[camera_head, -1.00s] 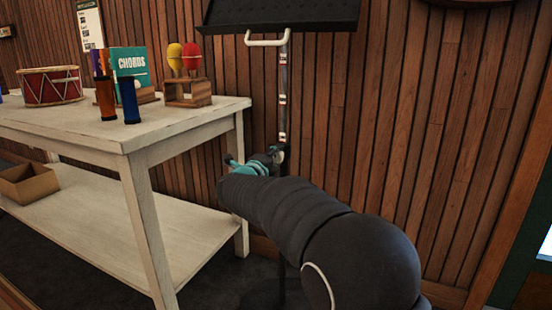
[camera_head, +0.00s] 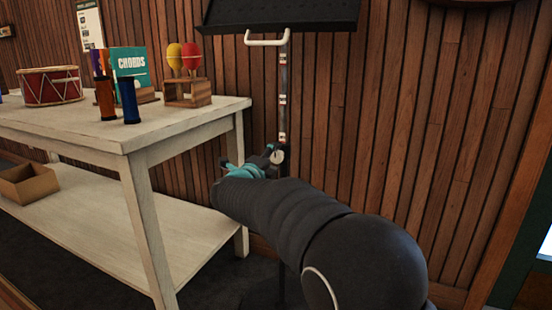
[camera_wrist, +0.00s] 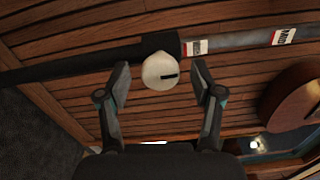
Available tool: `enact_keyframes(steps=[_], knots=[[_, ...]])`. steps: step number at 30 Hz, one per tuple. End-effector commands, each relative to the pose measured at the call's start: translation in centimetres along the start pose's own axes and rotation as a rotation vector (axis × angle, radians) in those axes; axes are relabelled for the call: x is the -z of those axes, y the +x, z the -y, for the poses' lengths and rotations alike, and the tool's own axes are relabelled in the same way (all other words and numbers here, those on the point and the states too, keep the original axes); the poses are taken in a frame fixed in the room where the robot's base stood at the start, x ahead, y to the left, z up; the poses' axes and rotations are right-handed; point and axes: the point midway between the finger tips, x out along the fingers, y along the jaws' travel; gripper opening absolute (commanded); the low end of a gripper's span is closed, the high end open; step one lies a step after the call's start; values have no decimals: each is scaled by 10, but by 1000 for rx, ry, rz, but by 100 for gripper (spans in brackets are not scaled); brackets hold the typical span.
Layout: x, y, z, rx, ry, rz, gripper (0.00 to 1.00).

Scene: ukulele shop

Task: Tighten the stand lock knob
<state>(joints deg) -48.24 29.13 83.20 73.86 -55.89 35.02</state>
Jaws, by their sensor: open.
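In the head view the knob (camera_head: 277,157) shows small beside my gripper. My gripper (camera_wrist: 160,80) is open, with one fingertip on each side of the knob and visible gaps between. The stand's pole (camera_head: 283,95) rises to a black music desk (camera_head: 280,14). A white hook-shaped bar (camera_head: 267,41) sits below the desk. The wrist view shows the pole running sideways with red and white labels.
A white wooden table (camera_head: 180,128) stands left of the stand, carrying a red drum (camera_head: 51,86), shakers, maracas (camera_head: 183,60) and a chords book (camera_head: 131,66). A cardboard box (camera_head: 28,183) lies on its lower shelf. A wood-plank wall is close behind the pole.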

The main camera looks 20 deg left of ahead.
Motion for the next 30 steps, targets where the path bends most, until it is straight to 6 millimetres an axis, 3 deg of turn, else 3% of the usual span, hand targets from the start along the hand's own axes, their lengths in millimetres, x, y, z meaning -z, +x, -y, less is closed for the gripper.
enact_keyframes(steps=[9, 15, 21, 30], knots=[[-1, -64, 0, -1, 0, 2, 66], [0, -90, 0, 0, 0, 0, 66], [1, -101, -1, -1, 0, -1, 66], [1, -101, -1, 0, 0, -1, 66]])
